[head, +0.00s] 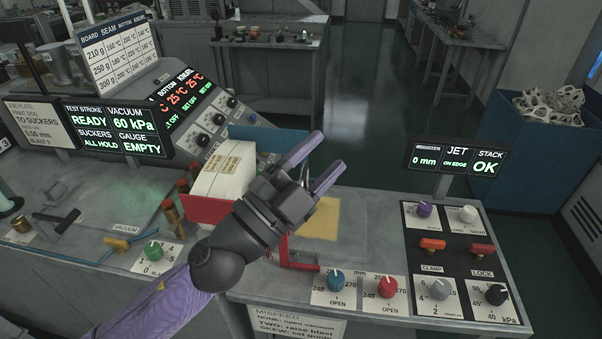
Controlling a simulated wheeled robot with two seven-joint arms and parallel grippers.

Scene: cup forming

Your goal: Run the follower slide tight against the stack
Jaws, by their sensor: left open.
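My left gripper (322,160) is open and empty, reaching in from the lower left over the bench, its two purple fingers pointing up and right. A white stack-like block (225,168) with a printed label stands just left of it, between a red plate (206,209) in front and a blue plate (268,136) behind. The gripper and wrist hide part of the block's right side. I cannot tell for certain which part is the follower slide. A red bracket (297,262) stands on the bench just right of my wrist. My right gripper is not in view.
A yellow sheet (321,218) lies on the bench right of the gripper. Blue (336,280) and red (387,287) knobs line the front edge. A dark control panel (452,262) is at right. The display (456,160) reads 0 mm, JET ON EDGE, STACK OK.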

